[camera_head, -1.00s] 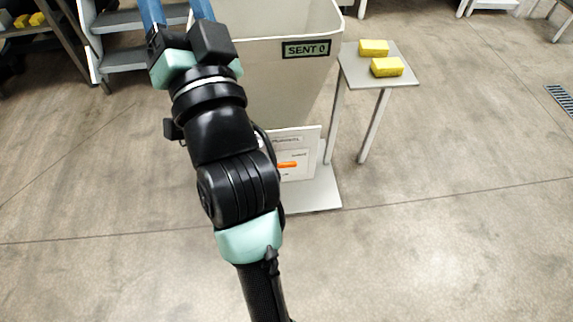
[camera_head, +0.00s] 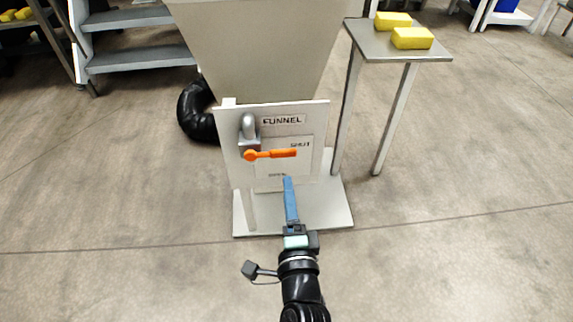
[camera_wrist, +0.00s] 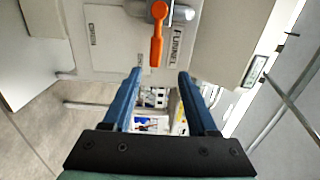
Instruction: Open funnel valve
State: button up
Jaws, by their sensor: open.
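The funnel valve's orange handle (camera_head: 270,154) lies level, pointing right toward the label "SHUT" on the white "FUNNEL" panel (camera_head: 225,150). A grey pipe fitting (camera_head: 249,128) is at its pivot. My gripper (camera_head: 289,180) is in front of and just below the handle in the head view, apart from it. In the wrist view the orange handle (camera_wrist: 157,35) is at top centre, ahead of the open blue fingers (camera_wrist: 160,75), with its tip between their lines. Nothing is between the fingers. A lower label under "SHUT" is too small to read.
The big beige funnel (camera_head: 265,50) stands above the panel on a flat base plate (camera_head: 325,205). A small table (camera_head: 395,42) with two yellow blocks (camera_head: 412,38) is at right. Grey steps (camera_head: 137,58) are at back left. The floor in front is clear.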

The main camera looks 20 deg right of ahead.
aim_at(284, 156)
jog(key=b+x, duration=0.1)
jog(key=x, duration=0.3)
jog(key=b+x, duration=0.1)
jog(key=x, duration=0.3)
jog(key=f+b+x, duration=0.1)
jog(key=b+x, duration=0.1)
jog(key=x, duration=0.2)
jog(key=shift+w+d, duration=0.3)
jog(key=shift+w, duration=0.05)
grip_shut()
dwell(1.1)
